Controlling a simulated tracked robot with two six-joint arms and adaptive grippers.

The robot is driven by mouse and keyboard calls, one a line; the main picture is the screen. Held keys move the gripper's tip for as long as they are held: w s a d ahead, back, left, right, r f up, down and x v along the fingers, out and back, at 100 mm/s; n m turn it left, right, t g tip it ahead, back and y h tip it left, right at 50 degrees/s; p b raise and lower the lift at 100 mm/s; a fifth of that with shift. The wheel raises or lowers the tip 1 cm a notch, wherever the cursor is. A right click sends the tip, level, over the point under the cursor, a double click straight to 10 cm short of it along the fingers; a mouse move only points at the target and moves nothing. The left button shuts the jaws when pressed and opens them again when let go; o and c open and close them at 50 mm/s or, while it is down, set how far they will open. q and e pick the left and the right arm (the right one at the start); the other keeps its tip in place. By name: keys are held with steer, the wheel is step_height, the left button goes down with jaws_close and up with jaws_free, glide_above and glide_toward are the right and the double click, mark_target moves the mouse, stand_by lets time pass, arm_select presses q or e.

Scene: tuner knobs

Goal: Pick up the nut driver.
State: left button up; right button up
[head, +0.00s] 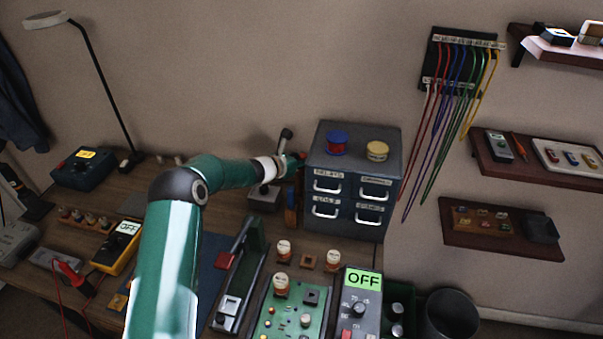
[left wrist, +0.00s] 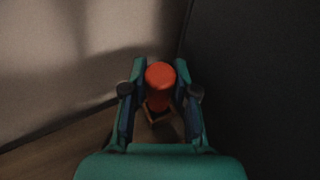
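An orange-red rounded handle (left wrist: 159,84), which looks like the nut driver's, stands between the two fingers of my left gripper (left wrist: 160,92) in the left wrist view. The fingers lie on either side of it. I cannot tell whether they touch it. Below the handle is a small brownish holder (left wrist: 153,116), mostly in shadow. In the head view my left arm reaches over the bench to the left side of the grey drawer cabinet (head: 345,216). The gripper there is small and mostly hidden, with a bit of red (head: 297,159) beside it. My right gripper is not in view.
The cabinet stands close on the right of my left gripper, with a red-and-blue spool (head: 336,142) and a yellow spool (head: 377,151) on top. The wall is behind. A lamp (head: 93,75) stands at the left. Circuit board (head: 272,323) and meters crowd the front.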

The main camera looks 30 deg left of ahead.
arm_select(q)
jaws_close()
steer(key=shift+r, duration=0.2)
